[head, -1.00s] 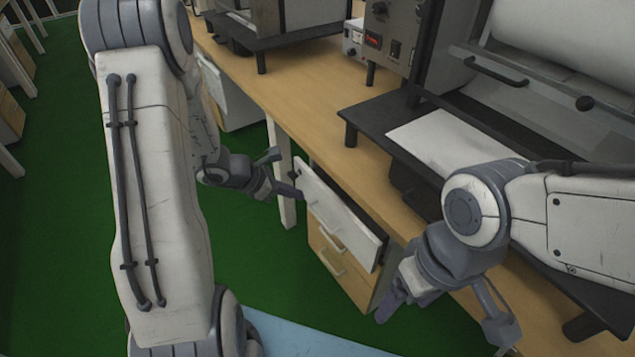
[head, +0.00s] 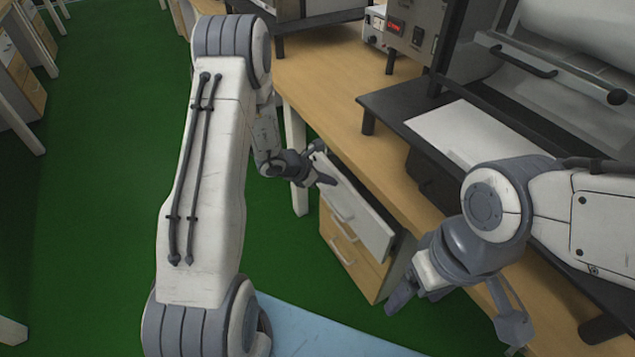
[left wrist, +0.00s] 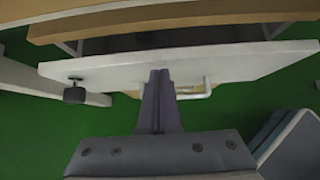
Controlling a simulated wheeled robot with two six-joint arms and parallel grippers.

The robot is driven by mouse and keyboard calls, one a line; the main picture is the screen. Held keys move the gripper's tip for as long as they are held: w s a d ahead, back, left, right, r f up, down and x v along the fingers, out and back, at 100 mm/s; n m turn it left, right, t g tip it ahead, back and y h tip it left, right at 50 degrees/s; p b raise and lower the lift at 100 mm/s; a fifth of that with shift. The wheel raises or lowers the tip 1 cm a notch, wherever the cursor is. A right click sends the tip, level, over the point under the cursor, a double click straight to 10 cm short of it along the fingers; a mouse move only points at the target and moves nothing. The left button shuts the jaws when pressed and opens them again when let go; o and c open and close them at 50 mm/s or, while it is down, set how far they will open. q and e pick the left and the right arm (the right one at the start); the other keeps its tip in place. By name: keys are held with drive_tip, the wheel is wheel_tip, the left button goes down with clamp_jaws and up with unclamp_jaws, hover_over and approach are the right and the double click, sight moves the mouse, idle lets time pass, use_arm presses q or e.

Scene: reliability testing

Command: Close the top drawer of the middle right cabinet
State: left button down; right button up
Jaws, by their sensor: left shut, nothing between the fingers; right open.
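The cabinet under the wooden worktop has a white-fronted top drawer (head: 362,217), which stands partly pulled out with a dark gap behind its front. In the left wrist view the white front (left wrist: 235,65) spans the picture, with the open drawer space behind it. A pale bar handle (left wrist: 195,93) sits on the front. My left gripper (head: 329,180) is shut and empty at the left part of the drawer front. Its fingers (left wrist: 159,76) overlap the front in the left wrist view; I cannot tell whether they touch. My right gripper (head: 458,312) is open and empty, right of the cabinet.
A wooden-fronted drawer (head: 352,250) below looks shut. The worktop (head: 330,100) runs above, carrying a dark stand (head: 395,112) and a grey instrument (head: 412,40). Green floor (head: 95,210) is clear on the left. Other desks stand at far left.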

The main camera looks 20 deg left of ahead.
use_arm(q)
drive_tip(key=shift+w+d, duration=0.2)
drive_tip(key=shift+w, duration=0.05)
